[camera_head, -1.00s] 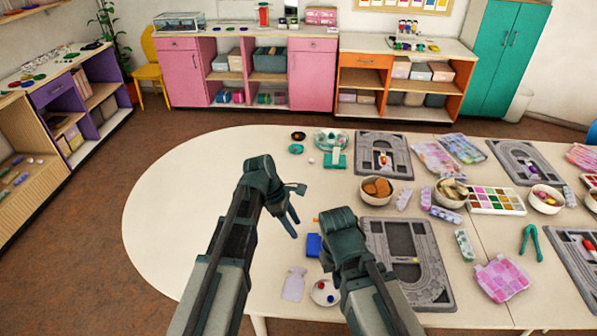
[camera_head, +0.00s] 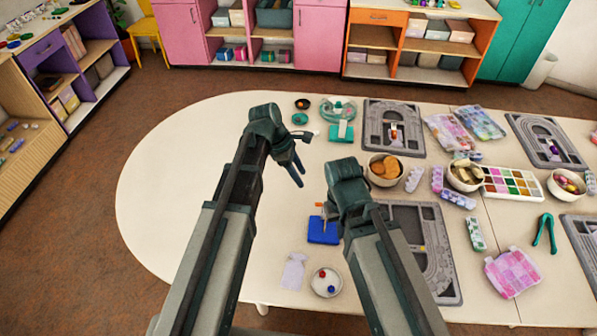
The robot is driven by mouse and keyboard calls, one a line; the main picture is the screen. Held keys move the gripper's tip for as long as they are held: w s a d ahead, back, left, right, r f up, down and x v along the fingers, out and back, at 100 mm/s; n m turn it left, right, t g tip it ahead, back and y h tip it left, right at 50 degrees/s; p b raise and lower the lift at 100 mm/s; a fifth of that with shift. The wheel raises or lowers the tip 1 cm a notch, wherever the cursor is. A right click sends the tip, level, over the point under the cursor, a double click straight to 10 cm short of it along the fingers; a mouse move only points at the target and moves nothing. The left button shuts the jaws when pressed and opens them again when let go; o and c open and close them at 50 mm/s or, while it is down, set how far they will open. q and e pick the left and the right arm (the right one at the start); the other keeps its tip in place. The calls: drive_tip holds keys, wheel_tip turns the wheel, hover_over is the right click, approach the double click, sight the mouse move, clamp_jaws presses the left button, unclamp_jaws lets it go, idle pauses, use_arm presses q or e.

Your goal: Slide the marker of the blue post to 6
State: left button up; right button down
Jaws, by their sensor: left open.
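A blue block (camera_head: 322,232) lies on the pale table just left of my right arm, and I cannot tell whether it is the base of the blue post. A small orange piece (camera_head: 319,204) shows just behind it. No scale numbers or marker can be made out. My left gripper (camera_head: 304,161) is open and empty above the table, behind and left of the blue block. My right gripper (camera_head: 328,214) points down at the blue block's back edge; its fingers are small and partly hidden, so I cannot tell whether they touch it or are closed.
A grey board (camera_head: 447,262) lies partly under my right arm, another (camera_head: 370,135) behind. A bowl of orange-brown pieces (camera_head: 397,160) stands behind my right arm. A white dish (camera_head: 317,283) with red and blue beads and a pale bag (camera_head: 293,270) lie in front. The table's left is clear.

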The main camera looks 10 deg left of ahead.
sight(317, 203)
use_arm(q)
drive_tip(key=shift+b+x, duration=5.85)
drive_tip(key=shift+x, duration=0.75)
use_arm(e)
wheel_tip(317, 203, down, 12)
use_arm(q)
clamp_jaws()
